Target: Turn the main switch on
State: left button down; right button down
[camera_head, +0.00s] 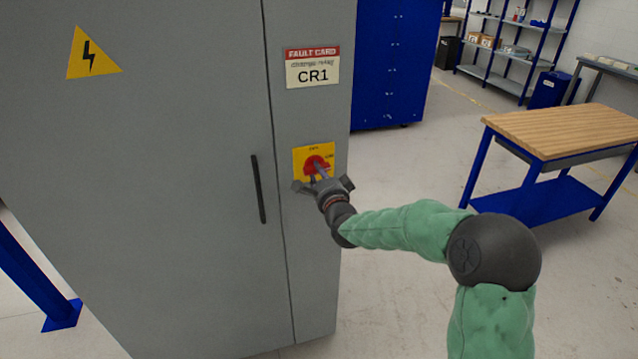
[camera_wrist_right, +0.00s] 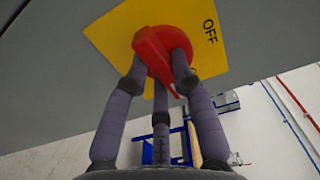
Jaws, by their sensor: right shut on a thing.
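The main switch (camera_head: 316,164) is a red rotary handle on a yellow plate (camera_head: 299,152), mounted on the right part of the grey cabinet's front. My right gripper (camera_head: 318,178) is at the switch, its fingers reaching the red handle. In the right wrist view, the fingers of the right gripper (camera_wrist_right: 162,85) close around the red handle (camera_wrist_right: 160,52), with a finger on each side. The word OFF (camera_wrist_right: 210,32) shows on the plate there. The handle's exact angle is partly hidden by the fingers in the head view. My left gripper is not in view.
A wood-topped bench (camera_head: 565,128) stands at the right. The floor between cabinet and bench is clear.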

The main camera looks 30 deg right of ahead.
jog(key=shift+f+m+b, duration=0.1)
jog(key=shift+m+b, duration=0.4)
jog(key=c, duration=1)
grip_release()
jog(key=shift+c, duration=0.2)
jog(key=shift+s, duration=0.1)
jog(key=v, duration=1.2)
jog(key=shift+a, duration=0.1)
